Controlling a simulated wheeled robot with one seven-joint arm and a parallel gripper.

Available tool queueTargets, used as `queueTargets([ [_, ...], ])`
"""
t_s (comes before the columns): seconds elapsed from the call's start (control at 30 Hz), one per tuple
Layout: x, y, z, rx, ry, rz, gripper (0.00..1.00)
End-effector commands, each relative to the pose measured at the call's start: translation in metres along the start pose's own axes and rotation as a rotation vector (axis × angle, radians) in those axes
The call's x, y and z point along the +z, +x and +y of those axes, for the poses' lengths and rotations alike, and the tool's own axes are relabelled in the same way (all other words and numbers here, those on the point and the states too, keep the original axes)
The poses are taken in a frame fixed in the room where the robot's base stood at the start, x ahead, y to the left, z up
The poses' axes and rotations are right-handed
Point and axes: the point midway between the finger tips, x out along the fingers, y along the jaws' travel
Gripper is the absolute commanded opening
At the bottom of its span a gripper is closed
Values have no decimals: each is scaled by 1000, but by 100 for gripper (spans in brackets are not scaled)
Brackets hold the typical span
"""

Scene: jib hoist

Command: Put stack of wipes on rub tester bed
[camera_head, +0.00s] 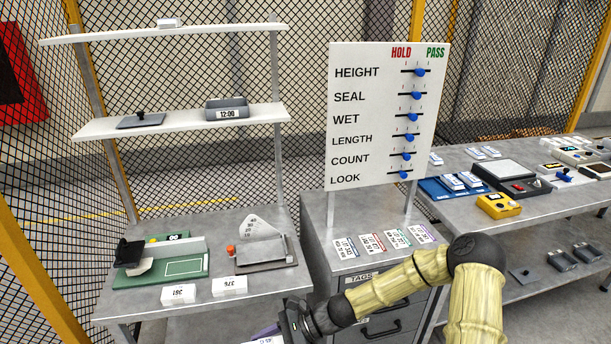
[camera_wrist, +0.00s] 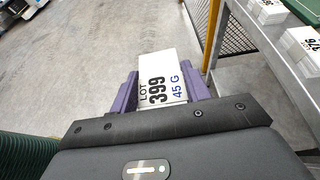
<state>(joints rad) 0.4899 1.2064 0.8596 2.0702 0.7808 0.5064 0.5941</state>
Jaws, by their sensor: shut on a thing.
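The stack of wipes (camera_wrist: 160,78) is a white block marked LOT 399 and 45 G. My gripper (camera_wrist: 165,92) is shut on it, with purple fingers on both sides. In the head view my gripper (camera_head: 268,336) is at the bottom edge, in front of the left bench, and the stack is mostly cut off. The rub tester bed is not labelled, so I cannot tell for sure which device it is. A green board (camera_head: 185,268) with a white outline and a black part stands left on the bench; a grey plate device (camera_head: 262,254) with a dial stands right of it.
White stacks marked 361 (camera_head: 179,294) and 376 (camera_head: 229,286) lie at the left bench's front edge. A HOLD/PASS board (camera_head: 385,120) stands above the tag cabinet (camera_head: 385,300). The right bench (camera_head: 450,155) holds several devices. Open floor (camera_wrist: 70,60) shows beside the stack.

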Motion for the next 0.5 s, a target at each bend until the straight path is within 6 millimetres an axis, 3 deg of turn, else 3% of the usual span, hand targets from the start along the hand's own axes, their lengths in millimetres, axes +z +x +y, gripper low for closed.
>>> queueTargets([
  [0.27,-25,-4,-1,-62,29,-5,23],
  [0.5,-63,-13,-4,-177,79,-8,23],
])
